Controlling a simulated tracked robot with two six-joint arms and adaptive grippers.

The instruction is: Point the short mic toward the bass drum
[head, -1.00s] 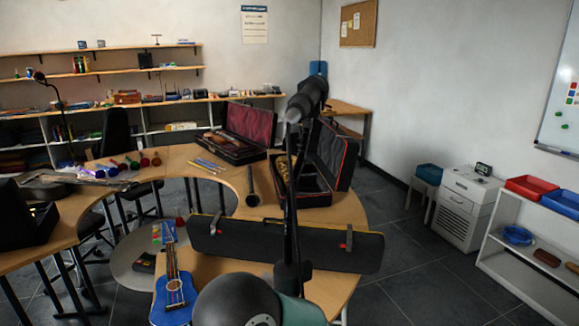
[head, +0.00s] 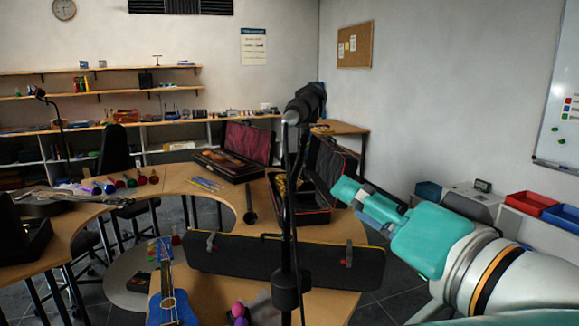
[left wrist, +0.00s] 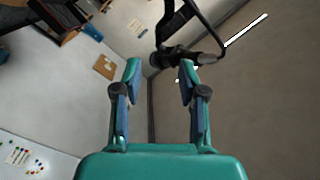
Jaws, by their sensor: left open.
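A black mic (head: 306,103) sits atop a dark upright stand (head: 287,220) in the middle of the head view, its silver end (head: 290,117) facing lower left. In the left wrist view the mic (left wrist: 178,57) lies across the space by my fingertips; I cannot tell whether they touch it. My left gripper (head: 354,197) shows teal with blue pads, at the right of the head view, lower than the mic and apart from it in the picture. It is open and empty, also in the left wrist view (left wrist: 159,70). I see no bass drum. My right gripper is out of view.
Open cases (head: 320,185) stand farther back. Another mic stand (head: 60,140) is at far left. Red and blue trays (head: 530,203) are at right.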

